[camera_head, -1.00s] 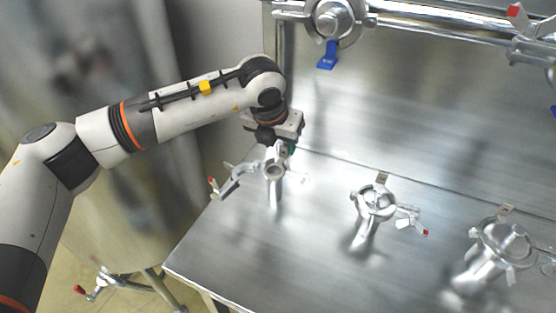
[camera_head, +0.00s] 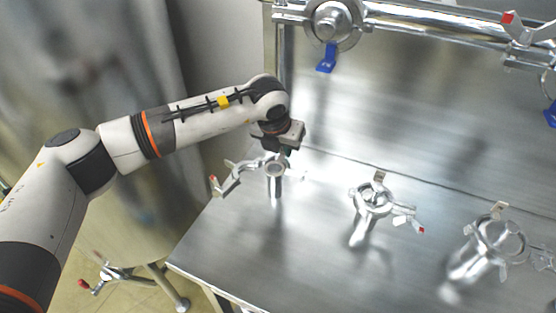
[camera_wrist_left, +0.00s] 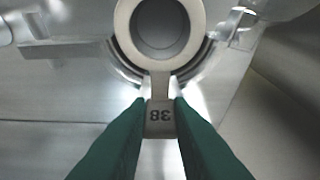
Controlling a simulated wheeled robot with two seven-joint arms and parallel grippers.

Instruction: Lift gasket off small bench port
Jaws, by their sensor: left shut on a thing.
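My left gripper (camera_head: 286,151) is at the small bench port (camera_head: 275,180), the leftmost upright tube on the bench, just above and behind its top. In the left wrist view, its green fingers (camera_wrist_left: 160,112) are shut on the tab of the gasket (camera_wrist_left: 126,28), a pale ring with a tab marked 38. The ring lies over the port's round opening, with a darker metal rim showing behind it. I cannot tell how much gap is between ring and port. The gasket is too small to make out in the head view. My right gripper is not in view.
An open clamp (camera_head: 238,172) with a red-tipped handle is at the port's left. Two more bench ports, one in the middle (camera_head: 371,203) and one at right (camera_head: 500,240), carry clamps. A pipe (camera_head: 430,27) runs along the back panel. The front bench surface (camera_head: 290,265) is clear.

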